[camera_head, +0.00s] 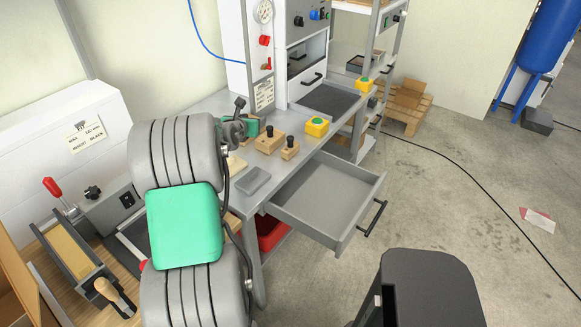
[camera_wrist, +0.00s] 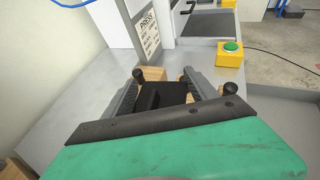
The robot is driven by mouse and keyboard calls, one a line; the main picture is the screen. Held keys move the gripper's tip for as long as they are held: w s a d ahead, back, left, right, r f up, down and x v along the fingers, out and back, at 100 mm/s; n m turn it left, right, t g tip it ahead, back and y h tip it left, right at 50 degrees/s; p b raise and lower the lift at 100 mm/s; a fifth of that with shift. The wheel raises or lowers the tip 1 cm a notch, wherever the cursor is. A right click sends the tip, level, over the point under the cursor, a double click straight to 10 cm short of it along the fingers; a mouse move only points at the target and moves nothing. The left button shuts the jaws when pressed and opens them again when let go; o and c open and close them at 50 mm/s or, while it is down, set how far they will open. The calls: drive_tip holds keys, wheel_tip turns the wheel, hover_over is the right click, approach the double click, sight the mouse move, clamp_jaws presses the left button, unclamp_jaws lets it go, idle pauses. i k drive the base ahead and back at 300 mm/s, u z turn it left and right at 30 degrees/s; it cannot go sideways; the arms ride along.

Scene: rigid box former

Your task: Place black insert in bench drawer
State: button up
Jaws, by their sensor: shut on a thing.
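My gripper (camera_wrist: 163,92) is shut on the black insert (camera_wrist: 168,94), which sits between the two ribbed fingers in the wrist view. It is over the bench top, and I cannot tell whether the insert touches anything below. In the head view my arm hides most of the gripper and the insert. The bench drawer (camera_head: 318,190) is pulled out at the bench front and looks empty. Its black handle (camera_head: 373,219) is at the right. The gripper is behind and left of the drawer, above its level.
Wooden blocks with black knobs (camera_head: 269,141) and a yellow box with a green button (camera_head: 317,126) stand on the bench (camera_head: 318,161). A grey block (camera_head: 253,180) lies near the front edge. A red bin (camera_head: 271,232) is below. Open floor lies right of the drawer.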

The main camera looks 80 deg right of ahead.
sight(322, 191)
drive_tip(key=k, duration=1.25)
drive_tip(key=z, duration=0.45)
drive_tip(key=i, duration=0.75)
drive_tip(key=z, duration=0.15)
